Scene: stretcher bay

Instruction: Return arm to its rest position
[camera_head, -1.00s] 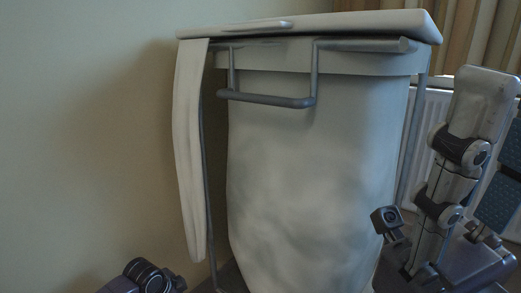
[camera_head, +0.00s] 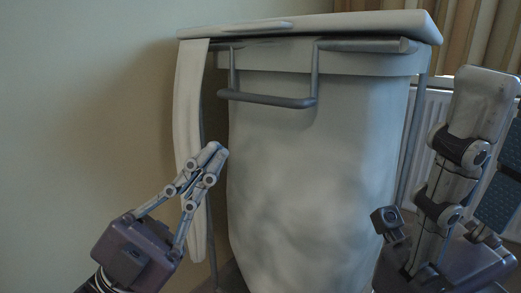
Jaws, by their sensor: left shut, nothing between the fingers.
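My left gripper (camera_head: 215,154) is raised at the lower left, in front of a hanging strip of pale cloth (camera_head: 188,110) and beside the left edge of a large pale fabric hamper (camera_head: 310,160). Its fingers are shut and nothing shows between them. Whether it touches the cloth or hamper I cannot tell. My right arm (camera_head: 455,170) stands folded at the right edge of the view; I cannot make out its gripper's fingertips.
The hamper has a flat pale lid (camera_head: 340,24) and a grey bar handle (camera_head: 265,99) at its front. A plain wall (camera_head: 80,110) is at the left, with open room before it. A radiator (camera_head: 431,115) and curtain (camera_head: 478,35) are behind at the right.

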